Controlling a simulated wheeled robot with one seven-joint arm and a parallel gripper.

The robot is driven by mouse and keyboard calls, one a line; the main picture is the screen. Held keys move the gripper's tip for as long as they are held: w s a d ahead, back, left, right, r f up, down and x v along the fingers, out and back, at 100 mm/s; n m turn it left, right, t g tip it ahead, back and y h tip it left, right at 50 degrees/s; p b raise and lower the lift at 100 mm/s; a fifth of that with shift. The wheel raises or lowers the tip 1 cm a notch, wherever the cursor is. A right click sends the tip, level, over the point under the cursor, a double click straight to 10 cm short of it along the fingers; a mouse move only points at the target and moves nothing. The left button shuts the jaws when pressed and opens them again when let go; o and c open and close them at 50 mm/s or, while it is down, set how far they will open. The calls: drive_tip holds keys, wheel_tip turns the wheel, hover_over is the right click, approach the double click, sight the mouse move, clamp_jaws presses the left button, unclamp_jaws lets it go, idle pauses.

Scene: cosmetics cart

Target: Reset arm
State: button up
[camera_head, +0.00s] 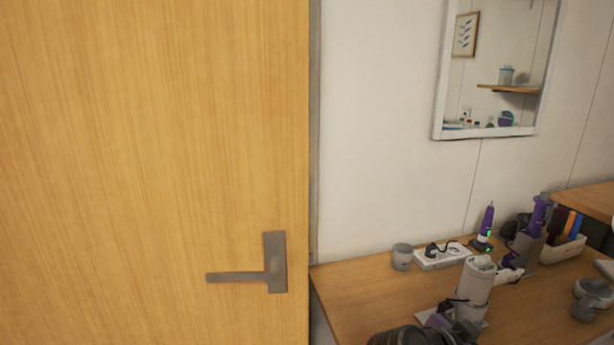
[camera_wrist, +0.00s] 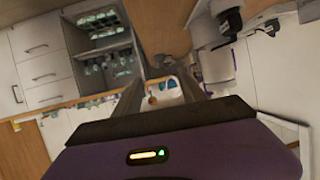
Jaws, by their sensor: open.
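My gripper (camera_wrist: 168,84) shows in the wrist view, with its two dark fingers spread apart and nothing between them. The purple wrist housing fills the bottom of that view, with a small lit indicator on it. In the head view, my arm (camera_head: 474,284) reaches over the wooden table from the bottom edge. I cannot make out the gripper's fingers clearly there. A white basket (camera_wrist: 164,96) with a small brownish item shows beyond the fingertips in the wrist view, at some distance.
A wooden door (camera_head: 150,150) with a grey lever handle (camera_head: 276,264) fills the left of the head view. The table (camera_head: 350,290) holds a grey cup (camera_head: 402,257), a white power strip (camera_head: 440,258) and a box of books (camera_head: 563,248). A mirror (camera_head: 441,80) hangs above.

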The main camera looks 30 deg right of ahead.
drive_tip(key=w+a+r+n+t, duration=0.2)
drive_tip(key=w+a+n+t, duration=0.2)
drive_tip(key=w+n+t, duration=0.55)
drive_tip(key=s+a+f+n+t+y+p, duration=0.1)
drive_tip(key=a+f+n+t+y, duration=0.2)
drive_tip(key=a+n+t+y, duration=0.75)
drive_tip(key=s+a+r+g+y+p, duration=0.1)
drive_tip(key=s+a+r+p, duration=0.1)
drive_tip(key=s+a, duration=1.15)
drive_tip(key=s+a+g+y+p, duration=0.1)
drive_tip(key=s+a+g+y, duration=0.1)
drive_tip(key=s, duration=1.1)
drive_tip(key=shift+s+a+g, duration=0.4)
drive_tip(key=shift+a, duration=0.2)
